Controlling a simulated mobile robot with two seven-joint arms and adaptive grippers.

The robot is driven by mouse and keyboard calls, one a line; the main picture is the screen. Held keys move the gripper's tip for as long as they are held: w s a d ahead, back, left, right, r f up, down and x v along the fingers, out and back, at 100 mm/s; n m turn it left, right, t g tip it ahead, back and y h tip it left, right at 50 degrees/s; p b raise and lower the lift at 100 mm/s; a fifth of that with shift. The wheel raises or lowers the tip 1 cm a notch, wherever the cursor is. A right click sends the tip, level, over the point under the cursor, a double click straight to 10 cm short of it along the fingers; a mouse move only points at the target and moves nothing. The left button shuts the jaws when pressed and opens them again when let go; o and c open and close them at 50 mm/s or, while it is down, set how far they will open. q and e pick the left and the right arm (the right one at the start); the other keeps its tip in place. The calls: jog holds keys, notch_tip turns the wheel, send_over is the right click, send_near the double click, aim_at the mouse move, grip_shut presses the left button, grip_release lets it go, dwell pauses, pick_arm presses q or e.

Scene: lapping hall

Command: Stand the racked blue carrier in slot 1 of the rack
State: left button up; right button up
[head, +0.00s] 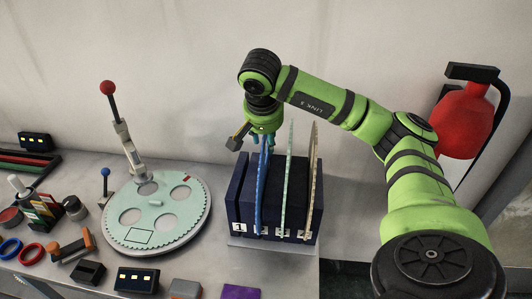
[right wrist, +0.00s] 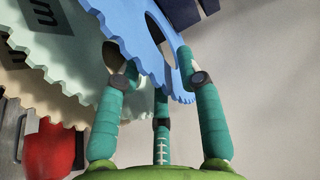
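The blue carrier (head: 262,195) is a thin toothed disc standing upright in the dark blue rack (head: 241,190), apparently in the second slot from the left. Slot 1, by the white label "1" (head: 239,227) at the rack's left end, shows no carrier. My right gripper (head: 263,143) points down over the top of the blue carrier. In the right wrist view its teal fingers (right wrist: 152,62) look spread on both sides of the blue carrier (right wrist: 140,35), with no firm closing visible. My left gripper is not in view.
A pale green carrier (head: 288,180) and a tan carrier (head: 313,180) stand in the rack just right of the blue one. Left of the rack are a round green plate (head: 130,238) and a red-knobbed lever (head: 108,88). A red extinguisher (head: 465,120) is at the right.

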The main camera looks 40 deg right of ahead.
jog(key=shift+c, duration=0.8)
jog(key=shift+w+a, duration=0.1)
grip_shut()
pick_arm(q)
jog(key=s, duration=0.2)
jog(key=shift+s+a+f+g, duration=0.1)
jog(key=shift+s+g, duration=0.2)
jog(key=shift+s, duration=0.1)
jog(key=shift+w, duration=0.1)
pick_arm(e)
jog(key=shift+r, duration=0.1)
